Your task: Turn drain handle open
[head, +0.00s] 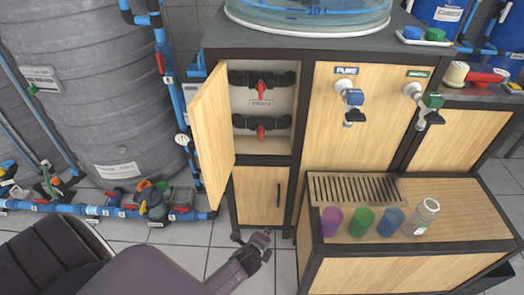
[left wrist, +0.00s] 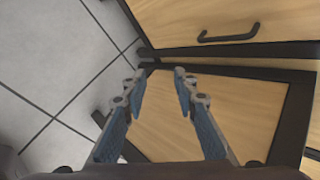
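Inside an open cabinet in the head view are two red valve handles on black pipes, an upper one (head: 261,84) and a lower one (head: 261,130). A small label (head: 261,103) sits between them, too small to read, so I cannot tell which is the drain handle. My left gripper (head: 262,240) is below the cabinet, in front of its lower wooden door, clear of both valves. In the left wrist view its two blue-padded fingers (left wrist: 161,80) are apart, with nothing between them. My right gripper is not in view.
The cabinet's open door (head: 212,135) swings out left of the valves. The lower door has a black bar handle (head: 279,194). A counter right of it holds several cups and a drain grate (head: 355,189). Blue pipes with valves (head: 155,205) run along the left floor.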

